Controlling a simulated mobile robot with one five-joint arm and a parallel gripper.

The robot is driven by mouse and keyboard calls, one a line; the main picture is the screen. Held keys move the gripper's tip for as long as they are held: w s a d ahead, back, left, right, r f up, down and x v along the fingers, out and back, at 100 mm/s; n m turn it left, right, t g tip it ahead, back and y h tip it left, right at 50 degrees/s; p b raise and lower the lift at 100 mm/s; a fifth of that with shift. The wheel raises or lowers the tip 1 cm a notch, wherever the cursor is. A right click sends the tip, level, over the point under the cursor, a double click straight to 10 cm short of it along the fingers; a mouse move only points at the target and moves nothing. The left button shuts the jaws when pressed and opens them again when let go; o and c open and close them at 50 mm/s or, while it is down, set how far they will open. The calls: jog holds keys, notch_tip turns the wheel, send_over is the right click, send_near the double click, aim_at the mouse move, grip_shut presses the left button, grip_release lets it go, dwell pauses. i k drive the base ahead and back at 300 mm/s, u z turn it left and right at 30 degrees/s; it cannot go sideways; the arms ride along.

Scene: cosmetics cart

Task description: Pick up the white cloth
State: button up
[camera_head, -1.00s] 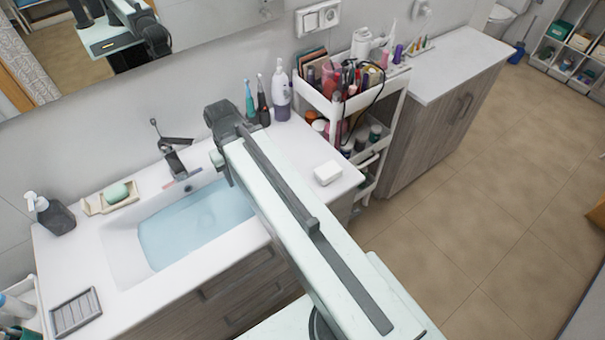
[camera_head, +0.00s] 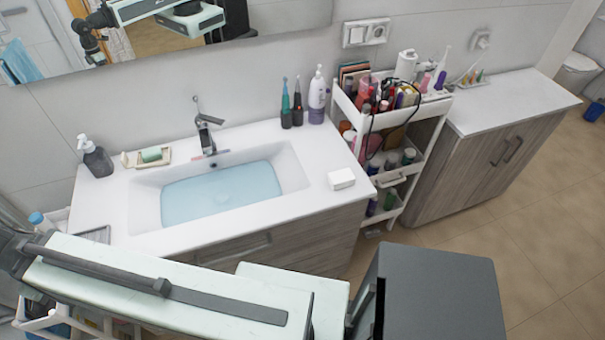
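A small white block-like item (camera_head: 341,179) lies on the right end of the white sink counter, near its front edge. It may be the folded white cloth, but its material is too small to tell. Nothing touches it. My arm stretches across the lower left of the view, well away from this item. The dark end of my arm (camera_head: 12,250) is at the left edge, partly cut off. My gripper's fingers cannot be made out there, nor in the mirror.
The basin (camera_head: 298,178) holds bluish water under a dark faucet (camera_head: 207,133). A soap dispenser (camera_head: 95,157) and soap dish (camera_head: 133,160) stand left. Bottles (camera_head: 317,97) stand behind the white item. A loaded white cart (camera_head: 437,125) and cabinet (camera_head: 470,165) stand right. Floor (camera_head: 545,240) is clear at right.

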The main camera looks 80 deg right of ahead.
aim_at(338, 180)
jog(key=u, duration=0.1)
jog(key=k, duration=1.15)
jog(key=u, duration=0.25)
